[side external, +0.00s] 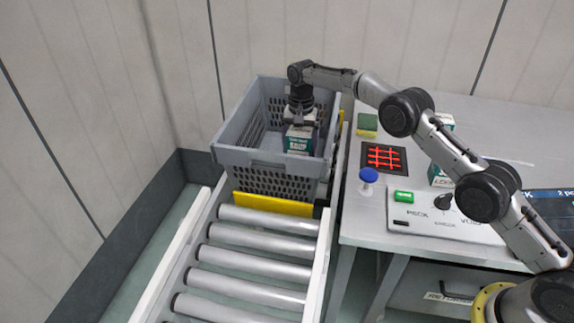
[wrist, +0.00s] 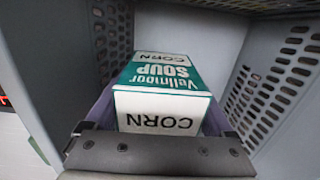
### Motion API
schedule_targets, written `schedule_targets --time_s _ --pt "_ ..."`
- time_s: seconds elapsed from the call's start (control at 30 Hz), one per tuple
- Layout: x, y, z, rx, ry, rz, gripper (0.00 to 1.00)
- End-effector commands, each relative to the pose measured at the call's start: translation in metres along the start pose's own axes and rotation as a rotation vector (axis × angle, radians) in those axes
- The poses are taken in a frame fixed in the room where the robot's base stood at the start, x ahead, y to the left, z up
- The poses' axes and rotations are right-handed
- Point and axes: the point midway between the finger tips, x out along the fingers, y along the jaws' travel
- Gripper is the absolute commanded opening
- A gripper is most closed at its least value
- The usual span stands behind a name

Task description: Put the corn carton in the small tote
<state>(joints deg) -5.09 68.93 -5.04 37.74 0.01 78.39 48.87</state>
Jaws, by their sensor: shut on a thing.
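The corn carton (side external: 298,139), white and teal, is inside the grey slatted tote (side external: 262,158) in the side view. In the wrist view the carton (wrist: 165,90) shows "Vellmoor SOUP" and "CORN". My gripper (side external: 301,121) reaches down into the tote from above and is shut on the carton. In the wrist view my gripper (wrist: 160,108) has a finger on each side of it. The tote's perforated walls (wrist: 285,80) surround the carton. The carton's underside is hidden, so I cannot tell whether it touches the tote floor.
The tote stands at the far end of a roller conveyor (side external: 250,252), behind a yellow bar (side external: 273,205). To the right, a table holds a white panel (side external: 432,215), a blue knob (side external: 368,176), a red-grid square (side external: 384,158), a green-topped block (side external: 367,122) and other cartons (side external: 439,176).

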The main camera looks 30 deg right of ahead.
Motion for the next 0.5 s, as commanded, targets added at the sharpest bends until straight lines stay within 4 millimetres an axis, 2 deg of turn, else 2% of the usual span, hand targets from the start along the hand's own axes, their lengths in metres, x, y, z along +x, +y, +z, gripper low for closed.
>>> schedule_targets --time_s 0.2,0.5 --pt "0.036 0.000 -0.001 0.025 -0.001 0.001 0.12" --pt "0.062 0.000 -0.001 0.022 0.000 0.000 0.12"
